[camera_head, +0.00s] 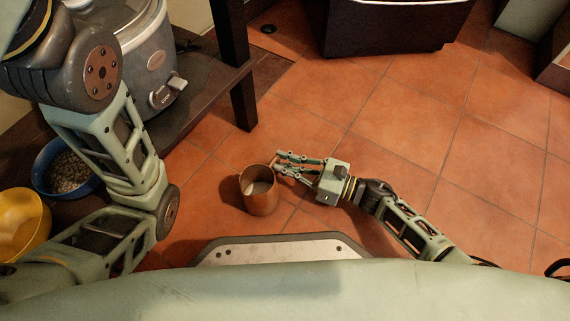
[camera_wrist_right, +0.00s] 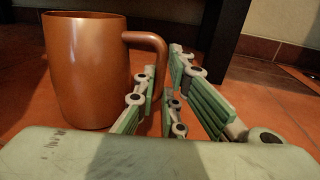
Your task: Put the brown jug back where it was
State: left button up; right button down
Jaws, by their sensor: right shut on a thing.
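The brown jug (camera_head: 258,200) is upright in front of my base, over the tiled floor. Its inside looks pale at the bottom. My right gripper (camera_head: 280,164) reaches it from the right and is shut on its handle. In the right wrist view the jug (camera_wrist_right: 88,75) stands left of the fingers, and its handle (camera_wrist_right: 146,40) runs down between them, its lower part hidden by the fingers. I cannot tell whether the jug's base touches the floor. My left arm shows at the left, but its gripper is not in view.
A grey slow cooker (camera_head: 150,55) stands on a dark wooden shelf (camera_head: 205,105) at the left. A blue bowl of grains (camera_head: 50,160) and a yellow bowl (camera_head: 22,225) are at the far left. A dark post (camera_head: 243,100) stands behind the jug. The floor (camera_head: 430,130) right of it is clear.

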jog(key=c, duration=1.8)
grip_release()
jog(key=shift+f, duration=0.1)
jog(key=shift+c, duration=0.2)
